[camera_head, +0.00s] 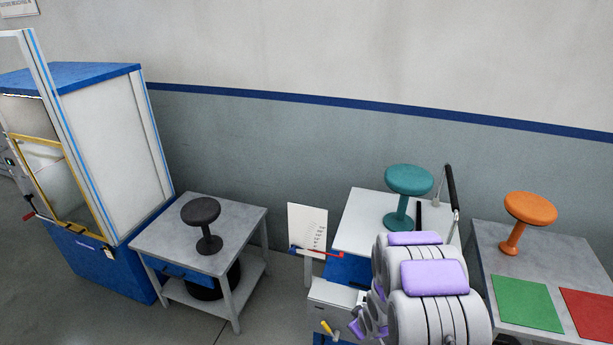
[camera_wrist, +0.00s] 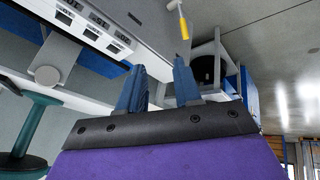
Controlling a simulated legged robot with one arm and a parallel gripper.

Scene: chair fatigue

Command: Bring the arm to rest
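My arm (camera_head: 435,308), grey with purple pads, is folded in the lower right of the head view, in front of the white-topped bench. My gripper (camera_wrist: 160,80) shows in the wrist view with its two blue fingers apart and nothing between them. In the head view the gripper end is low beside the arm and partly hidden. The teal stool (camera_head: 409,182) stands on the white-topped bench (camera_head: 362,220) behind the arm. It also shows at the left of the wrist view (camera_wrist: 30,125), clear of the fingers.
A black stool (camera_head: 202,215) stands on a grey table (camera_head: 178,240), left. An orange stool (camera_head: 530,210) stands on the right table (camera_head: 480,238) with green (camera_head: 526,302) and red (camera_head: 590,312) mats. A yellow-handled tool (camera_head: 328,328) is near the gripper. A blue-and-white machine (camera_head: 115,150) stands far left.

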